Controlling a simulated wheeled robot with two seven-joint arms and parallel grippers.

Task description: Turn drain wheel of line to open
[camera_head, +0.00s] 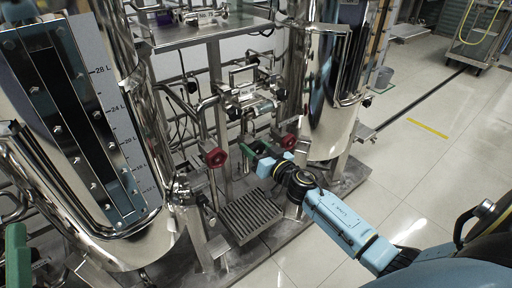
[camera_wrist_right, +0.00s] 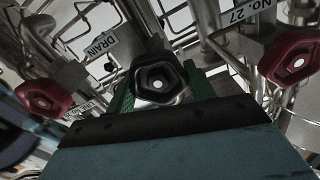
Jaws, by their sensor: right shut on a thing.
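The drain wheel is a black, rounded handwheel (camera_wrist_right: 158,82) with a pale hub, in the middle of the right wrist view. A "DRAIN" label (camera_wrist_right: 103,42) is on the pipework just behind it, to the left. My right gripper (camera_wrist_right: 157,88) has its green fingers on either side of this wheel and is shut on it. In the head view my right gripper (camera_head: 258,153) reaches in among the pipes between two tanks, and the black wheel cannot be made out there. A green part of my left gripper (camera_head: 18,255) shows at the lower left edge; its jaws are not clear.
Red handwheels flank the gripper: one on the left (camera_head: 215,157) and one on the right (camera_head: 288,141). A "No. 27" label (camera_wrist_right: 251,13) is near the right one in the wrist view. Steel tanks (camera_head: 335,90) stand close by. A floor grate (camera_head: 250,217) lies below; open floor is right.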

